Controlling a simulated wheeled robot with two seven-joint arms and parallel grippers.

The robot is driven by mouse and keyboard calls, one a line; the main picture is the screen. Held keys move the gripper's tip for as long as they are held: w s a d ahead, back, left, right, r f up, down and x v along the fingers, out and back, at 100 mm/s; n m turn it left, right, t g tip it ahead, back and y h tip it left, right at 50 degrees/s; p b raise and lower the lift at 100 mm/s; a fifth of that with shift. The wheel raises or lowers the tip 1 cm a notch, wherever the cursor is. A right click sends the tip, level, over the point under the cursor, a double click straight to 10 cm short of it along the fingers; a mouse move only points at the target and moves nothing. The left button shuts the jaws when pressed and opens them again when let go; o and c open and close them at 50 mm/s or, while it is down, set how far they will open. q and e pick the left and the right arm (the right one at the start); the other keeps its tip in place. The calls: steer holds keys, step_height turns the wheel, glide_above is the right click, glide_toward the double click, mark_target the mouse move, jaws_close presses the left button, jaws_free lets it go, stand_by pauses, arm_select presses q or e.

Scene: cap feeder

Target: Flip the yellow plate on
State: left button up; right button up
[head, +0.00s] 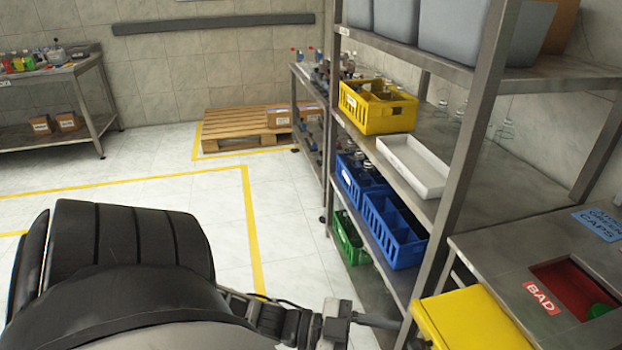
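The yellow plate (468,318) is at the bottom right, at the left end of the metal feeder bench, partly cut off by the lower picture edge. My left gripper (385,321) comes in from the left along the bottom edge. Its fingertips point right and end just short of the yellow plate's left edge in the picture; I cannot tell whether they touch it. The fingers are seen edge-on, so their opening is unclear. My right gripper is not in view.
Right of the plate is a red recess (577,288) with a green cap and a BAD label (541,298). A shelf post (455,170) rises just behind the plate. The shelves hold a yellow crate (377,121), a white tray (412,178) and blue crates (393,240).

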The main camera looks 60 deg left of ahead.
arm_select(q)
steer(key=p+v, duration=0.1)
steer(key=v, duration=1.2)
steer(key=shift+s+a, duration=0.1)
steer(key=w+d+f+n+g+y, duration=0.4)
steer(key=w+d+f+n+y, duration=0.25)
steer(key=d+y, duration=0.35)
steer(key=s+d+r+n+g+y, duration=0.2)
steer(key=s+r+n+g, duration=0.1)
steer(key=s+r+g, duration=0.25)
steer(key=w+d+f+t+h, duration=0.2)
steer(key=w+d+f+t, duration=0.3)
steer(key=w+f+t, duration=0.1)
steer(key=shift+w+d+f+m+t+h, duration=0.15)
steer(key=shift+w+f+m+t+h, duration=0.2)
steer(key=shift+f, duration=0.2)
